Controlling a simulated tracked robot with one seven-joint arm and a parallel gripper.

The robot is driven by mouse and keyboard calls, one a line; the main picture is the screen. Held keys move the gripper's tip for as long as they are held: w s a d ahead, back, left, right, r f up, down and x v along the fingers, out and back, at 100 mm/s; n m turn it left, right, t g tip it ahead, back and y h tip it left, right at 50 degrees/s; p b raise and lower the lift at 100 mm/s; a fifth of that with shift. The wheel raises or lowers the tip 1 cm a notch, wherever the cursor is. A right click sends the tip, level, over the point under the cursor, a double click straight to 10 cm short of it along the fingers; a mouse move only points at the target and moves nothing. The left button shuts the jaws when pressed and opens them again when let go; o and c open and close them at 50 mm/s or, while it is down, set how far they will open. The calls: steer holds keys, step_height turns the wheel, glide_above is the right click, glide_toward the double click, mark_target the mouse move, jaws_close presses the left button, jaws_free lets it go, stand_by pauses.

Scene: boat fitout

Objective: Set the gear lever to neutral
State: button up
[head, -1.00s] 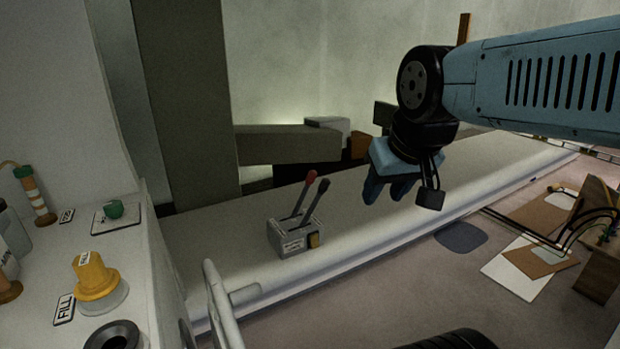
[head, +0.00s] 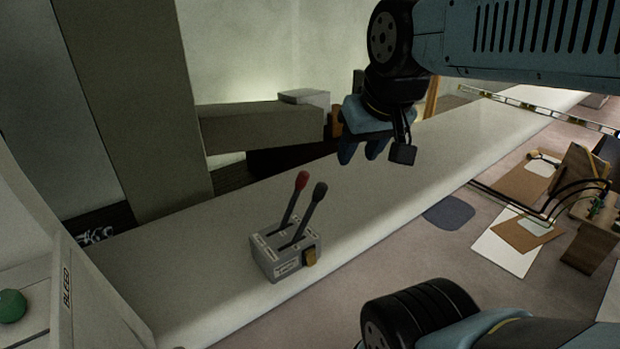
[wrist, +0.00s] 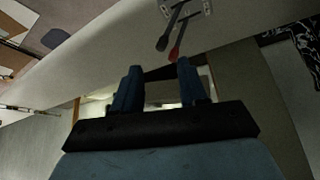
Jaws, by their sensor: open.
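A grey control box (head: 285,254) stands on the long white ledge and carries two levers. One lever has a red knob (head: 302,180), the other a black knob (head: 320,190); both lean up and to the right. I cannot read which one is the gear lever. In the wrist view, the black knob (wrist: 162,43) and red knob (wrist: 175,55) lie beyond my gripper's fingertips (wrist: 160,68).
The white ledge (head: 420,150) is clear right of the box. A dark grey post (head: 140,100) and horizontal beam (head: 260,128) stand behind it. A white panel with a green knob (head: 10,305) is at lower left. Boards and cables (head: 540,225) lie on the floor at right.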

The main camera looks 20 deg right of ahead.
steer(key=shift+o, duration=0.4)
steer(key=shift+o, duration=0.8)
steer(key=shift+w, duration=0.1)
steer(key=shift+o, duration=0.2)
steer(key=shift+w+m, duration=0.25)
steer(key=shift+m, duration=0.05)
steer(key=m+g+y, duration=0.5)
steer(key=m+g, duration=0.2)
steer(key=m, duration=1.1)
glide_above(323, 188)
steer(key=w+d, duration=0.3)
steer(key=d, duration=0.3)
step_height(323, 188, down, 9)
steer(key=x, duration=1.4)
steer(key=shift+s+d, duration=0.1)
steer(key=shift+d, duration=0.05)
